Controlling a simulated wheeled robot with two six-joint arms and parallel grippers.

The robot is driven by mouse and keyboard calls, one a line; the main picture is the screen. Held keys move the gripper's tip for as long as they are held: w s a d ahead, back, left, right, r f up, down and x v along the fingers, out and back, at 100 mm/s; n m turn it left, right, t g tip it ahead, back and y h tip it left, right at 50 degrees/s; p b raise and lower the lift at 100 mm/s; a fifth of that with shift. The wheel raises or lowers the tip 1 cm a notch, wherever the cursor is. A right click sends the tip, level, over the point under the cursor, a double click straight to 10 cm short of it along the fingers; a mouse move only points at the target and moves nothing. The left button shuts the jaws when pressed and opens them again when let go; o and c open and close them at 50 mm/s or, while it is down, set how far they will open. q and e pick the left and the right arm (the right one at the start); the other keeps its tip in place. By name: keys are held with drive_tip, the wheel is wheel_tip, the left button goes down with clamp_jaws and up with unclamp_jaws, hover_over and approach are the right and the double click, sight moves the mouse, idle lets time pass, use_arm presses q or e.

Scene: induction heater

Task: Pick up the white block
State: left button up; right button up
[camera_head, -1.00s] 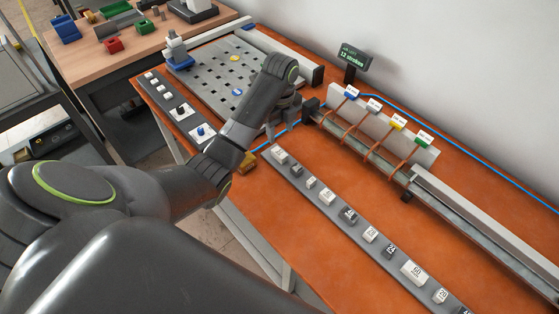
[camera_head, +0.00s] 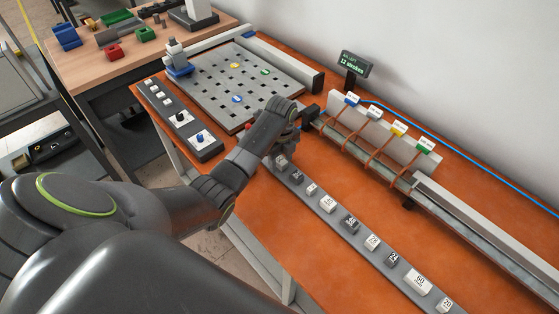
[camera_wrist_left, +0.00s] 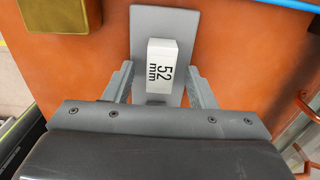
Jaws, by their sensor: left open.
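A white block (camera_wrist_left: 161,68) marked "52 mm" stands on the grey strip (camera_wrist_left: 150,22) in the left wrist view. My left gripper (camera_wrist_left: 162,82) is open, with one finger on each side of this block and a gap on both sides. In the head view my left gripper (camera_head: 281,154) is over the far end of the block strip (camera_head: 338,224), and its wrist hides most of what is there. Other white blocks, such as one marked with a number (camera_head: 328,204), stand farther along the strip among grey ones. My right gripper is not in view.
A brass-coloured block (camera_wrist_left: 60,14) lies left of the strip in the wrist view. A perforated board (camera_head: 215,98) stands behind my wrist, and a rail with copper coils (camera_head: 372,152) runs along the right. Orange tabletop (camera_head: 345,190) is clear between strip and rail.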

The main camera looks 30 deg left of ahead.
use_arm(q)
drive_tip(key=c, duration=1.1)
